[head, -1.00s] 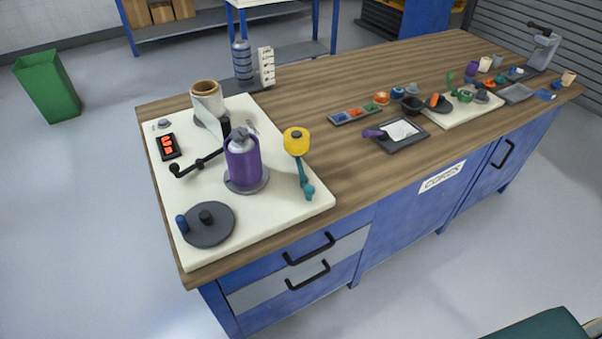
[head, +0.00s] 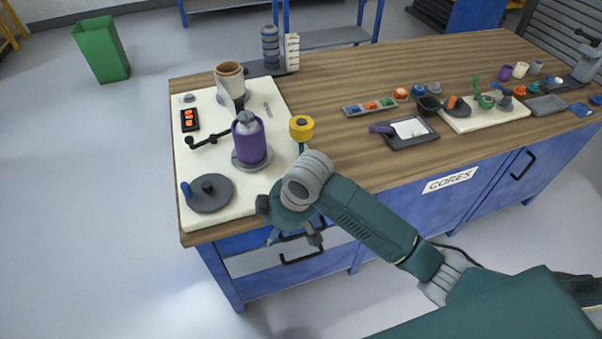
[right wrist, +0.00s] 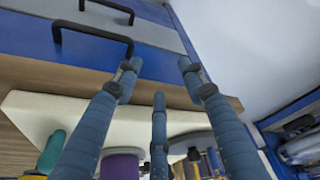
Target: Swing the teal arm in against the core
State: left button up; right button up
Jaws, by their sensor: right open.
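The teal arm (head: 301,148) shows only as a short piece below its yellow roller (head: 301,128); my right arm hides the rest in the head view. The purple core (head: 250,142) stands upright on a grey disc, left of the yellow roller and apart from it. In the right wrist view a teal part (right wrist: 50,152), likely of the teal arm, and the purple core (right wrist: 120,167) show at the bottom edge. My right gripper (head: 292,238) is at the front edge of the white board, its fingers (right wrist: 160,78) spread and empty. My left gripper is out of view.
Drawer handles (right wrist: 93,35) are close by.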

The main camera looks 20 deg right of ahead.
jog(key=w+d+r+n+h, duration=0.2)
jog(key=w+d+r, duration=0.25)
jog(key=r, duration=0.35)
jog(key=w+d+r+n+h, duration=0.1)
jog(key=w+d+r, duration=0.35)
jog(key=r, duration=0.35)
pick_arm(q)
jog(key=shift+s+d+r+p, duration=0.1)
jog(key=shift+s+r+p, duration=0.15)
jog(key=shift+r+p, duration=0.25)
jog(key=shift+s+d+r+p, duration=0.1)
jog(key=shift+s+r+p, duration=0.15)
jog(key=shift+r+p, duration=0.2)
pick_arm(e)
jog(key=shift+g, duration=0.3)
jog(key=f, duration=0.7)
jog(key=w+d+f, duration=0.1)
jog(key=f, duration=0.2)
jog(key=shift+d+f, duration=0.1)
jog(key=shift+f, duration=0.05)
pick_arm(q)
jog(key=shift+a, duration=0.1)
pick_arm(e)
grip_shut()
